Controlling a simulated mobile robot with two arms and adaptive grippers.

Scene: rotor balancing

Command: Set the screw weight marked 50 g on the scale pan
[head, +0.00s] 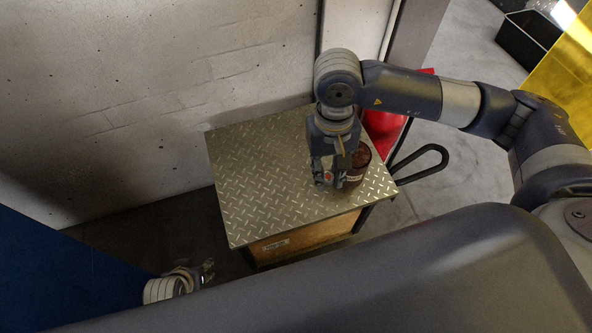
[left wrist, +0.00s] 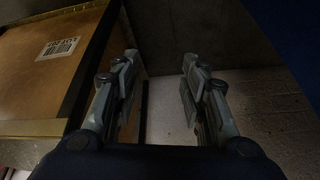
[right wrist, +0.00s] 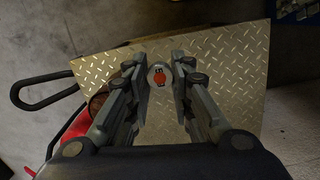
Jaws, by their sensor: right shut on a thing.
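A small round grey weight with an orange-red spot (right wrist: 158,76) is between the fingertips of my right gripper (right wrist: 159,73). Its marking is too small to read. My right gripper (head: 325,180) is shut on it and points down over the diamond-plate cart top (head: 262,180). I cannot tell whether the weight touches the plate. In the head view the orange-red spot (head: 327,178) shows at the fingertips. No scale pan can be made out. My left gripper (head: 208,270) is low, beside the cart's near left corner; in the left wrist view (left wrist: 160,65) its fingers are apart and empty.
A dark brown-red round container (head: 358,168) stands on the plate right beside my right gripper. The cart has a black handle (head: 425,163) at right and a cardboard-brown side with a label (left wrist: 45,65). A red object (head: 385,127) is behind. The plate's left half is clear.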

